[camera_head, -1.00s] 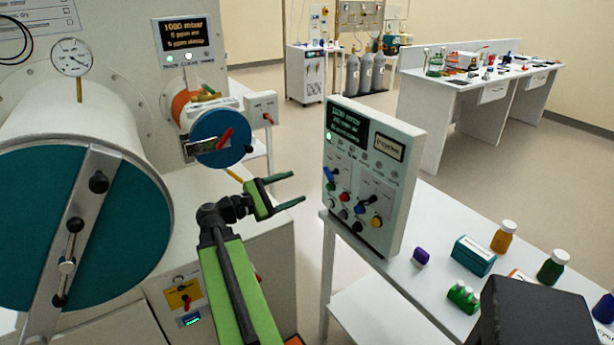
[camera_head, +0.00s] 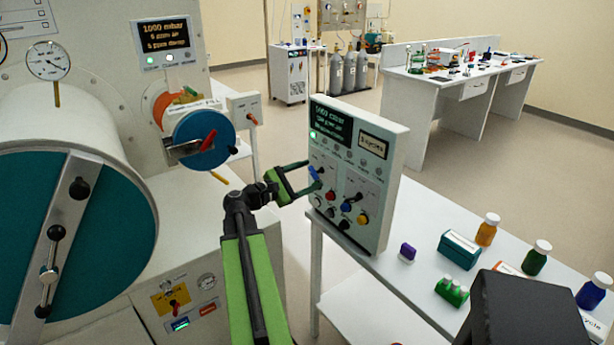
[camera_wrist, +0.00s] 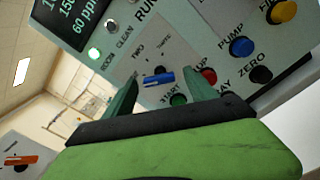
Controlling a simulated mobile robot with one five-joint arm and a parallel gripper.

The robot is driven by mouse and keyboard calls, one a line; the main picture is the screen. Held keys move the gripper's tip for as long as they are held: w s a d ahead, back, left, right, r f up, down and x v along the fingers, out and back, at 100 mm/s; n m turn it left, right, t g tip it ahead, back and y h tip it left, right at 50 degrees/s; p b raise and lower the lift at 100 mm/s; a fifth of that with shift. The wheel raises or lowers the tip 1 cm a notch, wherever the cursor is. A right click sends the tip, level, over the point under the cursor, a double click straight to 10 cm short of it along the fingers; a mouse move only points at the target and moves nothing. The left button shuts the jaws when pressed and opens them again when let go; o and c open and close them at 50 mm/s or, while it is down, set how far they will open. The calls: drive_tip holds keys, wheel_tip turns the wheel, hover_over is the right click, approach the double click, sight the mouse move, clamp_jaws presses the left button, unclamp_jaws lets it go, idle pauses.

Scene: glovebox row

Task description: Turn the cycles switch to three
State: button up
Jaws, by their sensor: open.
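The white control panel (camera_head: 385,215) stands upright on the bench, right of my arm in the head view. The cycles switch (camera_wrist: 158,77) is a blue lever on a dark knob in the wrist view, with labels including TWO around it. In the head view the blue switch (camera_head: 314,173) is at the panel's left side. My gripper (camera_head: 312,175) is open at the panel face. In the wrist view its fingers (camera_wrist: 160,85) stand on either side of the lever; I cannot tell whether they touch it.
Red (camera_wrist: 208,76), green (camera_wrist: 178,99) and blue (camera_wrist: 241,46) buttons sit close to the switch. A large cylindrical chamber (camera_head: 75,120) stands at left.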

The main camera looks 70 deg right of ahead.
drive_tip(key=c, duration=1.4)
